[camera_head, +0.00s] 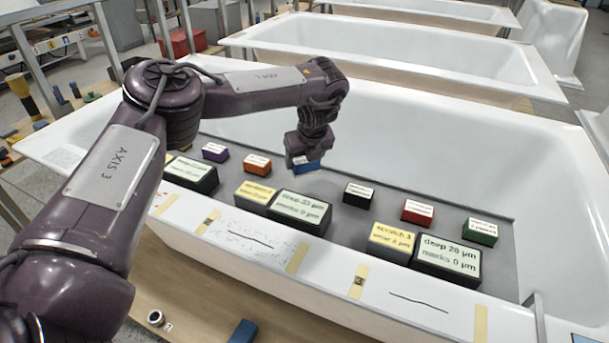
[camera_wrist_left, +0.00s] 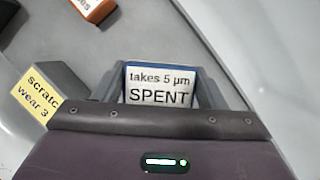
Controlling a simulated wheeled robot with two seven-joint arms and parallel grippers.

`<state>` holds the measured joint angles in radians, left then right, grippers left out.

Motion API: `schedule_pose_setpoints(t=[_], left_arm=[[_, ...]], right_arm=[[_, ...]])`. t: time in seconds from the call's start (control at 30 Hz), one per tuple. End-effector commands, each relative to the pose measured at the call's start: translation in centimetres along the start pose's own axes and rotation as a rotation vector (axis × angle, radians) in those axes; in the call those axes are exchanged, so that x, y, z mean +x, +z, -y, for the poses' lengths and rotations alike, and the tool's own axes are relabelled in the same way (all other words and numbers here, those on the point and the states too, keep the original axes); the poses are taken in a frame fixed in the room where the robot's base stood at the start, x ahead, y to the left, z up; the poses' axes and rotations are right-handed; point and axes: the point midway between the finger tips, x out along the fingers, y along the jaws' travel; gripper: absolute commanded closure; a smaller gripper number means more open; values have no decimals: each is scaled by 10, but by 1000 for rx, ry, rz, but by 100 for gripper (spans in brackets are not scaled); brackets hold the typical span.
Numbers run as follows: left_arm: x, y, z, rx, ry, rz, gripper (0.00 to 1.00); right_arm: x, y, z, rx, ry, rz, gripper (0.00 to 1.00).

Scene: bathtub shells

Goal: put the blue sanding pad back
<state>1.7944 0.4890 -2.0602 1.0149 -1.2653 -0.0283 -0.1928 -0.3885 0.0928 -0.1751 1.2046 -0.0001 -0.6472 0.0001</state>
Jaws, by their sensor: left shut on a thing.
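The blue sanding pad (camera_head: 308,168) is in the jaws of my left gripper (camera_head: 303,158), over the grey mat (camera_head: 335,222) inside the tub. In the left wrist view the blue pad (camera_wrist_left: 160,66) sits between the two grey fingers, its white label facing the camera and reading "takes 5 µm SPENT". I cannot tell whether the pad touches the mat. A purple pad (camera_head: 215,152) and an orange pad (camera_head: 257,164) stand left of it, and black (camera_head: 359,194), red (camera_head: 417,212) and green (camera_head: 480,231) pads to the right. My right gripper is not in view.
Labelled blocks stand along the near side, including a "deep 23 µm, marks 9 µm" block (camera_head: 300,212) and a "deep 26 µm, marks 0 µm" block (camera_head: 447,261). The taped tub rim (camera_head: 325,262) runs in front. A blue object (camera_head: 243,333) lies on the bench below.

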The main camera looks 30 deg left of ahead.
Motion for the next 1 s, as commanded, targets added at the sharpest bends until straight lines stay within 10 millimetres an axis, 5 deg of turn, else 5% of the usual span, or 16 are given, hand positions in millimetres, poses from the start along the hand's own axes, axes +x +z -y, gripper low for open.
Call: schedule_pose_setpoints(t=[0.47, 0.8, 0.83, 1.0], left_arm=[[47, -21, 0, 0, 1, -1, 60], [50, -22, 0, -1, 1, -1, 60], [50, -22, 0, -1, 1, 0, 32], [50, -21, 0, -1, 0, 0, 13]], right_arm=[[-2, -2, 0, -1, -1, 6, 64], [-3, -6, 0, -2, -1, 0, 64], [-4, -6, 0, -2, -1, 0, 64], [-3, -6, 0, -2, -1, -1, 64]])
